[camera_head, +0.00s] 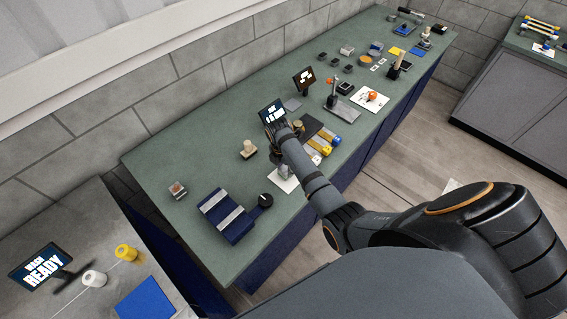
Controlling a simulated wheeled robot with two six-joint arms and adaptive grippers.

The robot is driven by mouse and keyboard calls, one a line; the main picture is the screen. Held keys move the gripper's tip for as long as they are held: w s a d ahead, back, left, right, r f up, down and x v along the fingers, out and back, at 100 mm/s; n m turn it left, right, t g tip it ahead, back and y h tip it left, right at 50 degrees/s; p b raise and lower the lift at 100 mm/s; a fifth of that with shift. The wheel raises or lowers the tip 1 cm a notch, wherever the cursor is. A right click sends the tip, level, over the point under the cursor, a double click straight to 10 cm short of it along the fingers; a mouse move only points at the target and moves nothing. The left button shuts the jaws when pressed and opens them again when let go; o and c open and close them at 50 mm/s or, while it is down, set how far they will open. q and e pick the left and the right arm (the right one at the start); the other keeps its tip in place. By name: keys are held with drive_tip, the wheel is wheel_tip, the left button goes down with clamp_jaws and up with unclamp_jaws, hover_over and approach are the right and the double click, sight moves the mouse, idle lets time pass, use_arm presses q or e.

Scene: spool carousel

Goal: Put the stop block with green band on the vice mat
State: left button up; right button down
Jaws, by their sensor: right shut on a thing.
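My right gripper (278,158) is over the near half of the green bench, above a small white sheet (287,184). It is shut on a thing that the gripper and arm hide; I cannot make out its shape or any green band. A blue device with two grey bars (232,216), vice-like, lies at the bench's near left end, with a black round knob (265,200) beside it. I cannot tell which surface is the vice mat. My left gripper is not in view.
A dark screen (272,113) and yellow-ended cylinders (322,146) are close to my right gripper. A grey table with a "READY" screen (43,265) is at lower left.

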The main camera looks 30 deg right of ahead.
sight(283, 173)
drive_tip(key=shift+a, duration=0.15)
drive_tip(key=shift+s+r, duration=0.1)
drive_tip(key=shift+s, duration=0.2)
drive_tip(key=c, duration=1)
unclamp_jaws()
drive_tip(key=shift+s+d, duration=0.2)
drive_tip(key=shift+s, duration=0.1)
drive_tip(key=shift+o, duration=1.2)
drive_tip(key=shift+w, duration=0.1)
drive_tip(key=shift+a, duration=0.15)
drive_tip(key=shift+r, duration=0.45)
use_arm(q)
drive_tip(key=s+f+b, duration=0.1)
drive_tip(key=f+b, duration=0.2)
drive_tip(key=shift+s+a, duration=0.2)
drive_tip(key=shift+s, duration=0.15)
use_arm(e)
wheel_tip(283, 173, up, 11)
drive_tip(key=a, duration=0.1)
drive_tip(key=shift+s, duration=0.25)
